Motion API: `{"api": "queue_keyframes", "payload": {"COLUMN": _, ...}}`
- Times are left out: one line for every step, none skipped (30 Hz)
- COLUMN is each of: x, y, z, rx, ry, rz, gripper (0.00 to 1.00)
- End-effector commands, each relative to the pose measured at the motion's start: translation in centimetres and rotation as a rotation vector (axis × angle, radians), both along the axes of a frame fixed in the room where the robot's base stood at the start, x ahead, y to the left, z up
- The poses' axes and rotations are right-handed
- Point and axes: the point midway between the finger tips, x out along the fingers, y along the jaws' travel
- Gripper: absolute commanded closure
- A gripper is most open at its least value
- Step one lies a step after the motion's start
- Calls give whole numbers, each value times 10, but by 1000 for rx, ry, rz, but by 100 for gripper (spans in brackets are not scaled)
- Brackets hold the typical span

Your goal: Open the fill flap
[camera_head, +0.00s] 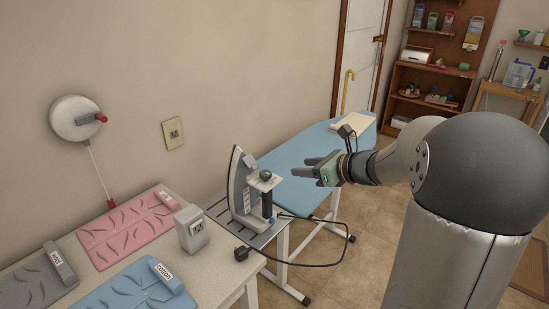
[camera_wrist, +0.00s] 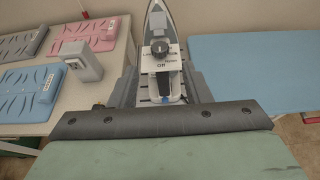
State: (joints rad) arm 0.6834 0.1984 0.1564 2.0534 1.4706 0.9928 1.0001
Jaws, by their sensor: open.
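A grey and white steam iron (camera_head: 238,190) stands upright on its heel, its soleplate toward the wall and its dark handle toward my gripper. In the wrist view the iron (camera_wrist: 160,22) shows a dark dial (camera_wrist: 160,48) on a white panel, above a label reading "Off". I cannot clearly make out the fill flap. My gripper (camera_head: 305,166) is open and empty, to the right of the iron and apart from it.
The iron stands on a slatted metal rest (camera_head: 219,212) beside a blue ironing board (camera_head: 318,148). A dark cord (camera_head: 310,265) hangs below the rest. A table at left holds a pink mat (camera_head: 125,232), a blue mat (camera_head: 125,290), a grey mat (camera_head: 28,285) and a small grey box (camera_head: 192,232).

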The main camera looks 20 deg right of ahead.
Motion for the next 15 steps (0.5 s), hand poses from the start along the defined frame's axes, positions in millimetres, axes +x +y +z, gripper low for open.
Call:
{"api": "queue_keyframes", "payload": {"x": 3, "y": 1, "z": -1, "rx": 6, "ry": 0, "rz": -2, "gripper": 56}}
{"api": "queue_keyframes", "payload": {"x": 5, "y": 3, "z": -2, "rx": 6, "ry": 0, "rz": -2, "gripper": 56}}
{"api": "queue_keyframes", "payload": {"x": 9, "y": 6, "z": -4, "rx": 5, "ry": 0, "rz": -1, "gripper": 56}}
{"api": "queue_keyframes", "payload": {"x": 12, "y": 8, "z": -6, "rx": 5, "ry": 1, "rz": -1, "gripper": 56}}
{"api": "queue_keyframes", "payload": {"x": 16, "y": 12, "z": -8, "rx": 6, "ry": 2, "rz": 1, "gripper": 56}}
{"api": "queue_keyframes", "payload": {"x": 21, "y": 16, "z": -10, "rx": 5, "ry": 2, "rz": 2, "gripper": 56}}
{"api": "queue_keyframes", "payload": {"x": 25, "y": 19, "z": -13, "rx": 6, "ry": 3, "rz": 2, "gripper": 56}}
{"api": "queue_keyframes", "payload": {"x": 30, "y": 23, "z": -15, "rx": 5, "ry": 2, "rz": 3, "gripper": 56}}
{"api": "queue_keyframes", "payload": {"x": 37, "y": 28, "z": -19, "rx": 4, "ry": 3, "rz": 3, "gripper": 56}}
{"api": "queue_keyframes", "payload": {"x": 42, "y": 32, "z": -21, "rx": 5, "ry": 2, "rz": 3, "gripper": 56}}
{"api": "queue_keyframes", "payload": {"x": 47, "y": 35, "z": -24, "rx": 3, "ry": 3, "rz": 3, "gripper": 56}}
{"api": "queue_keyframes", "payload": {"x": 54, "y": 40, "z": -28, "rx": 3, "ry": 2, "rz": 5, "gripper": 56}}
{"api": "queue_keyframes", "payload": {"x": 59, "y": 44, "z": -30, "rx": 3, "ry": 2, "rz": 4, "gripper": 56}}
{"api": "queue_keyframes", "payload": {"x": 64, "y": 48, "z": -32, "rx": 4, "ry": 2, "rz": 3, "gripper": 56}}
{"api": "queue_keyframes", "payload": {"x": 70, "y": 52, "z": -36, "rx": 3, "ry": 2, "rz": 4, "gripper": 56}}
